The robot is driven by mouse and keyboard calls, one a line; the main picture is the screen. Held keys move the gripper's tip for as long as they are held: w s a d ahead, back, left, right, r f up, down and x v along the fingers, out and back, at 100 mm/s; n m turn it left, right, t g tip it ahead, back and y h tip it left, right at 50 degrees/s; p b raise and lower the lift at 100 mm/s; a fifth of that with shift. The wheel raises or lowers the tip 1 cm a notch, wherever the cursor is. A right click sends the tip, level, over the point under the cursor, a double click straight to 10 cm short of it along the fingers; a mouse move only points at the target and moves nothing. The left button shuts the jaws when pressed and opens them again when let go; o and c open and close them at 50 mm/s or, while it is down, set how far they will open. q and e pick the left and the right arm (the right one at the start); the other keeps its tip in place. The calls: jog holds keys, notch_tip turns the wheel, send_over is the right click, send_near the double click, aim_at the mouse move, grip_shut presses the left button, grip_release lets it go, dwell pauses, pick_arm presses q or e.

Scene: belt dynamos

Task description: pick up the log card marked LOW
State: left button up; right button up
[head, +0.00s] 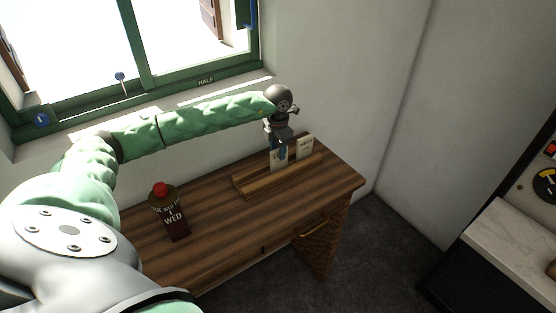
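My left gripper (282,152) points down at the slotted wooden card rack (250,184) on the desk. Its fingers are at the top of the left pale card (278,164) and cover part of it. I cannot tell whether they are closed on it. A second pale card (305,146) stands upright just to the right in the rack, apart from the fingers. The writing on both cards is too small to read, so I cannot tell which is marked LOW. My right gripper is out of view.
A dark container with a red cap (168,212), marked WED, stands on the left of the striped wooden desk (222,244). A green-framed window marked HALF (206,80) is behind my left arm. The desk front and right end are clear. A pale counter (518,240) stands at right.

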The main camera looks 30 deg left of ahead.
pick_arm(q)
jog(key=f, duration=0.3)
jog(key=w+f, duration=0.1)
jog(key=f, duration=0.1)
jog(key=shift+f, duration=0.2)
jog(key=shift+s, duration=0.1)
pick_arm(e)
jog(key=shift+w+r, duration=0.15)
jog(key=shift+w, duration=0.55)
pick_arm(q)
grip_shut()
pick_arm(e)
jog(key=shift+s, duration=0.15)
